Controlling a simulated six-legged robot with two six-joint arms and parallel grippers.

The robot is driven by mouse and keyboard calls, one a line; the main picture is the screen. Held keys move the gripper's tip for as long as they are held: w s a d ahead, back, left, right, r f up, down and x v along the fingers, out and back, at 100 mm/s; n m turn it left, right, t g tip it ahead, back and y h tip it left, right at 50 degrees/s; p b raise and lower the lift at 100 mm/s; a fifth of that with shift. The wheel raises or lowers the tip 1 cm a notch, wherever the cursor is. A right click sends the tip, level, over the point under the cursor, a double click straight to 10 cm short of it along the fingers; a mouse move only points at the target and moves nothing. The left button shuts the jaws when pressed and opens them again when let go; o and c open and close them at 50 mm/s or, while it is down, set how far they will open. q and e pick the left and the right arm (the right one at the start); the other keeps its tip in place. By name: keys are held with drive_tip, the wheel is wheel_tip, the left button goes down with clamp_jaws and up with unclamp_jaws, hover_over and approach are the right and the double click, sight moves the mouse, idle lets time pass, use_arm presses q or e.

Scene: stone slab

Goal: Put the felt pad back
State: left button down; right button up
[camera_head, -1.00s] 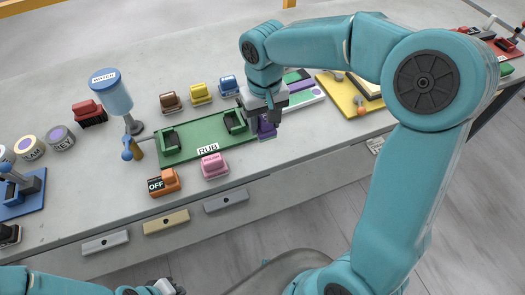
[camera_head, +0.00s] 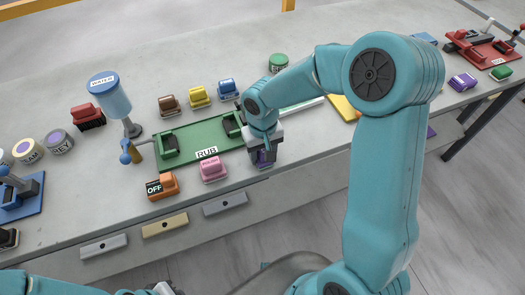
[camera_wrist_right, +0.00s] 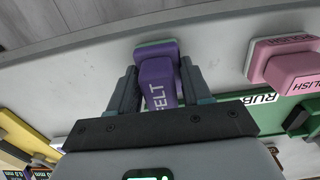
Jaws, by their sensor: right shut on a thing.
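The felt pad is a purple block marked FELT (camera_wrist_right: 158,80); its lower end also shows in the head view (camera_head: 262,158). My right gripper (camera_head: 264,150) is shut on it, with one finger on each side in the right wrist view (camera_wrist_right: 157,88). The pad is at the slab's front edge, right of the pink POLISH block (camera_head: 213,167). I cannot tell whether it touches the slab. My left gripper (camera_head: 166,289) barely shows at the bottom edge, and its jaws are not clear.
A green RUB board (camera_head: 190,143) with two dark clamps lies just left of my right gripper. An orange OFF block (camera_head: 162,186) sits near the front edge. Brown, yellow and blue blocks stand behind the board. A WATER dispenser (camera_head: 110,95) stands at left.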

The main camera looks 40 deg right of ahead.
drive_tip(key=shift+f, duration=0.25)
drive_tip(key=o, duration=0.9)
drive_tip(key=shift+o, duration=0.2)
drive_tip(key=shift+r, duration=0.1)
wheel_tip(320, 180, up, 12)
drive_tip(key=shift+r, duration=0.2)
drive_tip(key=shift+f, duration=0.1)
